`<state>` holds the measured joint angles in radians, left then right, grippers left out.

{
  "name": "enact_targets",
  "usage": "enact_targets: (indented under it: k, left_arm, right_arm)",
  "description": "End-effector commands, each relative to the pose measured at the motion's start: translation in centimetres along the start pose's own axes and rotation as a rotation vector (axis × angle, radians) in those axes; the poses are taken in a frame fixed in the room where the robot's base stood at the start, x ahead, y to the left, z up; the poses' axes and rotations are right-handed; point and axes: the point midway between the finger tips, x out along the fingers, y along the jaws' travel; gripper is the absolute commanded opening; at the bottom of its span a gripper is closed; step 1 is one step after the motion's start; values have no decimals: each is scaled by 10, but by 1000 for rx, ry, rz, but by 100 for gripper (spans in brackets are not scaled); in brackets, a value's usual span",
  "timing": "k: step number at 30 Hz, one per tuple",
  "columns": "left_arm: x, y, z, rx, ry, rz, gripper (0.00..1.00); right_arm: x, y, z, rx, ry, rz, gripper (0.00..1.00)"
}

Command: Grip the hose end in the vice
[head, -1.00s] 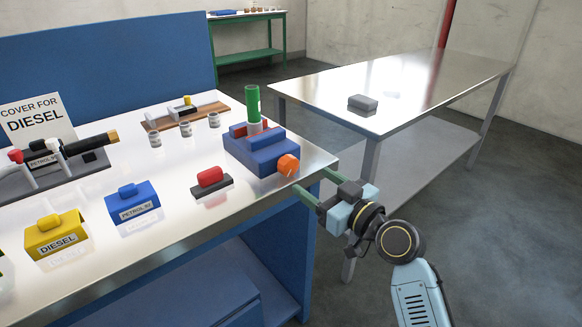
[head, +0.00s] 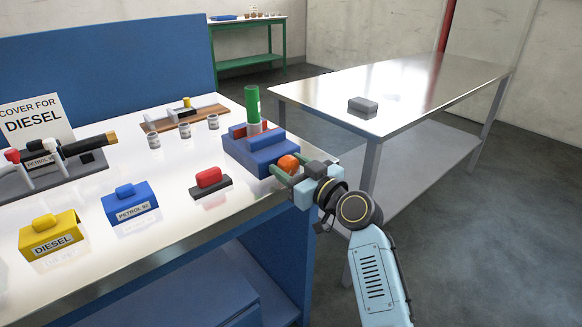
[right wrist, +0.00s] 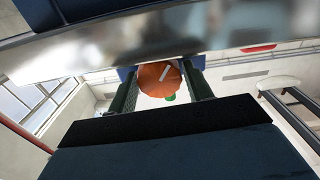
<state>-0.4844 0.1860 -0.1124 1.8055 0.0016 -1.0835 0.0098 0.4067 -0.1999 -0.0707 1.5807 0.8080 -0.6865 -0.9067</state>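The blue vice (head: 255,150) stands at the right front corner of the workbench, with a red part at its back. The green hose end (head: 252,103) stands upright at the vice, above a grey collar (head: 254,128). An orange knob (head: 289,164) is on the vice's front; it also shows in the right wrist view (right wrist: 160,80). My right gripper (head: 284,171) has its green fingers on either side of the knob. In the wrist view (right wrist: 158,85) they look open, with small gaps beside the knob. My left gripper is not in view.
A red block on a dark base (head: 209,180), a blue petrol cover (head: 130,203) and a yellow diesel cover (head: 50,235) stand along the front of the bench. Several small cups (head: 184,131) stand behind. A second table (head: 420,90) is at right.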

Motion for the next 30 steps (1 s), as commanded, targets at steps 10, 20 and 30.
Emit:
enact_targets:
  k: [10, 20, 30]
  left_arm:
    - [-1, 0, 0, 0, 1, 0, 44]
    - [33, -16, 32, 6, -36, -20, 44]
    - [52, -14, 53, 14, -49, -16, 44]
  right_arm:
    - [0, 0, 0, 10, -1, 0, 20]
    - [-1, 1, -1, 307, -4, -1, 20]
    - [0, 2, 1, 497, -2, -1, 20]
